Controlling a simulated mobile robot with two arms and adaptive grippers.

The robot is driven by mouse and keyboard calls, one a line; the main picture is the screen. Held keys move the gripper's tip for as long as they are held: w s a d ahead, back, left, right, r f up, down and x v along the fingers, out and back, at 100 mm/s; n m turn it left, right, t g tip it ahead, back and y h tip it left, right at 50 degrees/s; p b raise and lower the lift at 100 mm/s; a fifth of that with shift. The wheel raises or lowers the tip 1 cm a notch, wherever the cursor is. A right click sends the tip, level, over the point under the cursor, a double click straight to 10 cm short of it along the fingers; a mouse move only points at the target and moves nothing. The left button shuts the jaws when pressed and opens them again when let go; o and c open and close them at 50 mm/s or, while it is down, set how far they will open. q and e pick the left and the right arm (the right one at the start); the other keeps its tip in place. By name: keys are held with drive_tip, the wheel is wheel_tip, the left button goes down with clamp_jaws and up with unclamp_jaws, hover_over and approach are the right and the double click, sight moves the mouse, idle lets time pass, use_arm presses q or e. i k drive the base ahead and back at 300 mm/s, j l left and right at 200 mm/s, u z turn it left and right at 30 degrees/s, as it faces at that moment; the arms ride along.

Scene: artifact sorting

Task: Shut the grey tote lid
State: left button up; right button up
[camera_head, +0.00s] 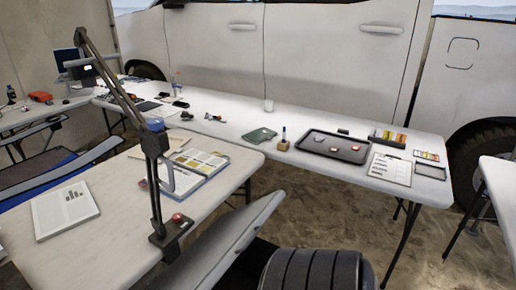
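No grey tote that I can clearly make out is in view. A flat, tilted grey panel (223,243) rises at the bottom centre beside the front table; I cannot tell whether it is a lid or part of a chair. A dark ribbed shape (312,270) is next to it, cut off by the bottom edge. Neither of my grippers is in view.
A front table (110,235) holds a jointed lamp (152,145), a white document (65,209) and an open book (196,168). The long back table (230,131) carries a dark tray (333,146) and a clipboard (390,169). Bare ground (330,220) lies between tables.

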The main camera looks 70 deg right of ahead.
sight(202, 266)
drive_tip(key=l+z, duration=0.1)
drive_tip(key=z, duration=2.05)
